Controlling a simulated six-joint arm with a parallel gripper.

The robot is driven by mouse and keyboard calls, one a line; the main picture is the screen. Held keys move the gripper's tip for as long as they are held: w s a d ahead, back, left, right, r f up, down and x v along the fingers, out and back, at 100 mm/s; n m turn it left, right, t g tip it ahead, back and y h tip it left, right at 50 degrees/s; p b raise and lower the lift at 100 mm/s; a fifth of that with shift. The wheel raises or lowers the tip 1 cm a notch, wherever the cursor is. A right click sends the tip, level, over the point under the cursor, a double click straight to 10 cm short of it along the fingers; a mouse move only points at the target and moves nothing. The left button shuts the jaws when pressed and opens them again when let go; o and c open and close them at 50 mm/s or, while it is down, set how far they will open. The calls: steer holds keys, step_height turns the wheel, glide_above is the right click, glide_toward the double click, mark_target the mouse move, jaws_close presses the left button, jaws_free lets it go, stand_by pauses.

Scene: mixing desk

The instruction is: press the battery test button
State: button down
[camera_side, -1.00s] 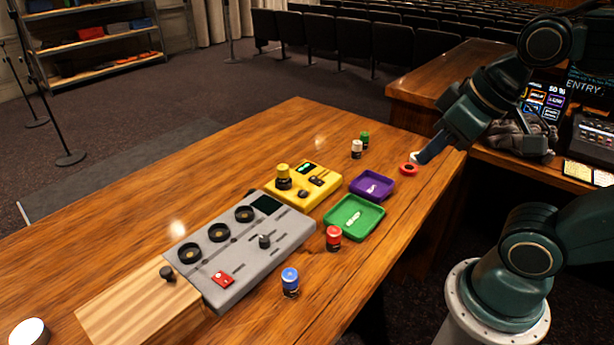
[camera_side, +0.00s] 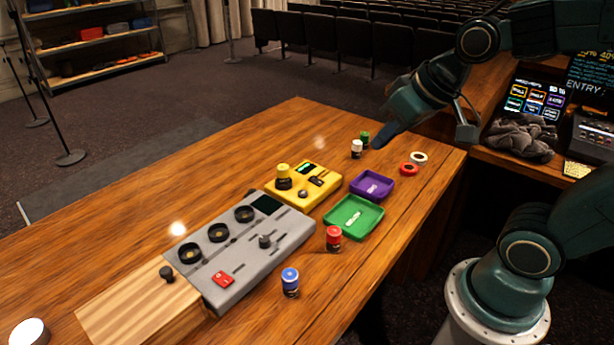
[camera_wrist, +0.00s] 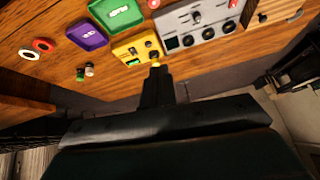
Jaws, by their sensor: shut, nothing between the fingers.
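The yellow box (camera_side: 328,187), apparently the battery tester, stands on the desk beside the grey mixer. It has a small dark screen with green marks (camera_side: 306,168), a dark raised part (camera_side: 317,180) and a round dark knob or button (camera_side: 303,194). I cannot tell which part is the test button. My gripper (camera_side: 379,141) is shut and empty, above the desk to the right of the box.
The grey mixer (camera_side: 282,242) lies left of the box. White-topped (camera_side: 356,148) and green-topped (camera_side: 364,137) cylinders stand close to my gripper. Red (camera_side: 409,169) and white (camera_side: 419,158) rings lie at right.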

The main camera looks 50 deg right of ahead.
steer(key=w+d+f+m+t, duration=0.15)
steer(key=w+f, duration=0.25)
steer(key=w, duration=0.7)
steer(key=m+t, duration=0.1)
steer(key=m, duration=0.4)
glide_above(307, 195)
step_height(307, 195, down, 10)
steer(key=shift+f+y, duration=0.15)
steer(key=shift+y, duration=0.25)
steer(key=shift+w+f, duration=0.1)
steer(key=shift+f, duration=4.25)
steer(key=shift+f, duration=0.85)
steer(key=shift+r, duration=0.8)
